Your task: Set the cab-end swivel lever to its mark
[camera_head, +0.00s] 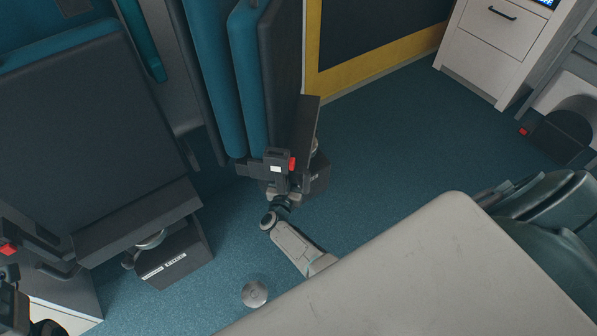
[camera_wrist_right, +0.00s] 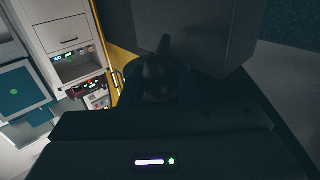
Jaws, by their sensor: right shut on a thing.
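My right arm reaches across the floor in the head view to the base of the upright teal seat (camera_head: 248,75). My right gripper (camera_head: 278,160) is at the low front of that seat, beside a red tab (camera_head: 292,163). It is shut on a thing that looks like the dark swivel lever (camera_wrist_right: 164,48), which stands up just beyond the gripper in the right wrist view. The grip itself is dark and mostly hidden, and I cannot make out the lever's mark.
A second seat (camera_head: 85,130) with a labelled base box (camera_head: 175,258) stands at left. A pale board (camera_head: 430,275) fills the lower right. A white cabinet (camera_head: 495,45) stands at the back right. Blue floor (camera_head: 400,135) is clear between them. A small round disc (camera_head: 254,293) is on the floor.

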